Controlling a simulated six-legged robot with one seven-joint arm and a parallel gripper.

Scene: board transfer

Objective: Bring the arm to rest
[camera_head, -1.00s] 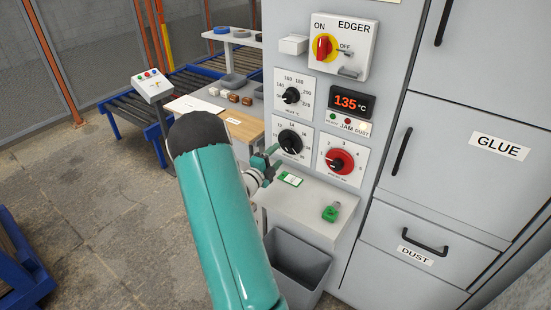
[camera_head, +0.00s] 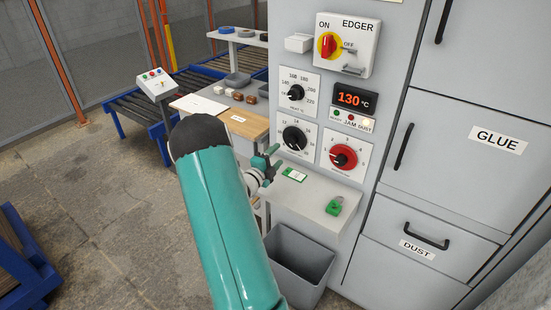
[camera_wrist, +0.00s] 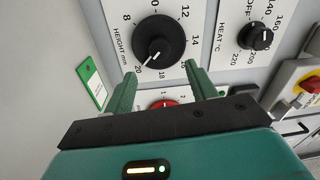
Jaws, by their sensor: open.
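My teal arm reaches forward from the bottom of the head view. My gripper (camera_head: 270,160) is beside the edger panel, above the left end of the grey ledge (camera_head: 312,200). In the wrist view my gripper (camera_wrist: 160,74) has its two teal fingers apart, with nothing between them. The black height knob (camera_wrist: 153,40) is just beyond the fingertips, and I cannot tell whether they touch it. Its white mark points toward 20. The red knob (camera_wrist: 163,104) shows partly between the fingers.
The heat knob (camera_head: 295,93) and a display reading 130 °C (camera_head: 355,98) are on the panel. A green tag (camera_head: 295,174) and a green padlock-like item (camera_head: 334,206) lie on the ledge. A grey bin (camera_head: 300,262) stands below. Open floor lies left.

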